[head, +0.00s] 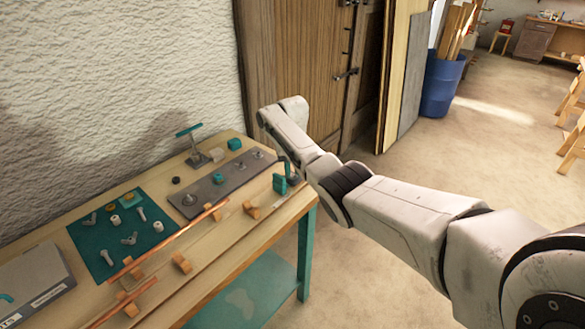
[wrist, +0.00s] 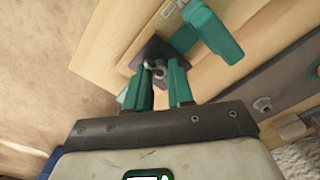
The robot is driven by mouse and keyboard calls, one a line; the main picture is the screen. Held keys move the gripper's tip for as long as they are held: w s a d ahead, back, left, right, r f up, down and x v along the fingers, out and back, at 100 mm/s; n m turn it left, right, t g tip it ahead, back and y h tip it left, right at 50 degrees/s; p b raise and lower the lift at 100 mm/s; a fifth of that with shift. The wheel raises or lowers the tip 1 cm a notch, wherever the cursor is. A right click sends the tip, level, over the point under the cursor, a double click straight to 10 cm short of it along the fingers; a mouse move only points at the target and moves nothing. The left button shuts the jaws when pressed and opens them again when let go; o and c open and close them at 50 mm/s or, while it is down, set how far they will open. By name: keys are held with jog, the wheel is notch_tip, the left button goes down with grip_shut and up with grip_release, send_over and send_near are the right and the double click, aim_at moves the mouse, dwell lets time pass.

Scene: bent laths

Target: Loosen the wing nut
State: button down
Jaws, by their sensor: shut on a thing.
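The wing nut (wrist: 154,65) shows in the wrist view as a small grey metal piece over a dark square plate (wrist: 147,52). My gripper (wrist: 160,84) has two teal fingers, one on each side of the wing nut. It is shut on the wing nut; the fingers hide part of it. In the head view my arm reaches down to the right end of the bench, and the wing nut is too small to make out there.
A teal upright piece (wrist: 216,36) stands close beside the fingers; a teal block (head: 279,184) shows there in the head view. A dark metal strip (head: 216,186) with bolts lies left of my gripper. A teal mat (head: 94,241) with loose hardware and copper-coloured rods (head: 178,235) lie further left.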

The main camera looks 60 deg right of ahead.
aim_at(292, 175)
jog(key=shift+m, duration=0.5)
jog(key=c, duration=1)
grip_release()
jog(key=shift+r, duration=0.1)
notch_tip(292, 175, up, 11)
jog(key=shift+f, duration=0.2)
